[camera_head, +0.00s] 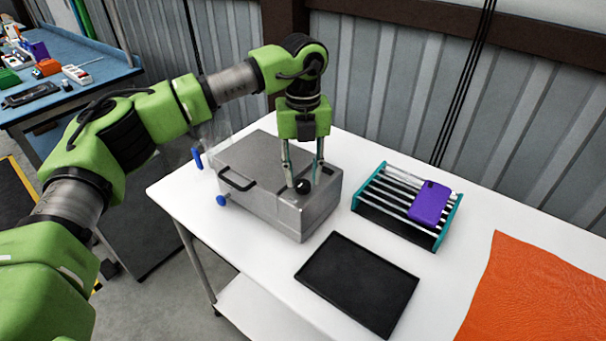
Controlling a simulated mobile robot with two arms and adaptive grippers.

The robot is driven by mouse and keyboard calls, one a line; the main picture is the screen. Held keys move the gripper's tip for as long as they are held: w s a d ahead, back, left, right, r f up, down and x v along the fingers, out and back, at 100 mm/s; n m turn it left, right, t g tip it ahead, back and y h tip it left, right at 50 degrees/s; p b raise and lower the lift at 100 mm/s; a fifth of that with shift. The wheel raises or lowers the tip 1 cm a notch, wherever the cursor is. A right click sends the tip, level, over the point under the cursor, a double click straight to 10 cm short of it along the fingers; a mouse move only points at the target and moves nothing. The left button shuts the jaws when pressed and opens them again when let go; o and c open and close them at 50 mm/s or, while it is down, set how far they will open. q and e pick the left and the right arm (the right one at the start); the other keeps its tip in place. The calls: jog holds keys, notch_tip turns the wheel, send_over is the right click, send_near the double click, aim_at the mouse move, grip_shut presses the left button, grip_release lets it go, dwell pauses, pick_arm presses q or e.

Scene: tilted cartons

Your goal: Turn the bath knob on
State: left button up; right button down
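A grey metal bath (270,217) with a closed lid and a black handle (238,180) stands on the white table. A round black knob (303,186) sits on its top at the right end. My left gripper (304,181) points straight down over the knob, with one finger on each side of it. The fingers are spread apart; whether they touch the knob I cannot tell. My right gripper is out of view.
A teal-ended rack (372,186) with a purple phone-like case (430,202) on it stands right of the bath. A black tray (358,283) and an orange cloth (535,295) lie in front. A blue workbench (60,80) with several items is at the far left.

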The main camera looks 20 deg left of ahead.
pick_arm(q)
jog(key=shift+f, duration=0.9)
jog(key=c, duration=0.8)
jog(key=shift+c, duration=0.2)
jog(key=shift+m, duration=0.3)
jog(key=m+b, duration=0.1)
jog(key=m, duration=0.2)
jog(key=shift+b, duration=0.3)
jog(key=m+b, duration=0.1)
jog(key=m, duration=0.9)
jog(key=shift+r+b, duration=0.1)
jog(key=shift+b, duration=0.3)
jog(key=shift+m, duration=2.4)
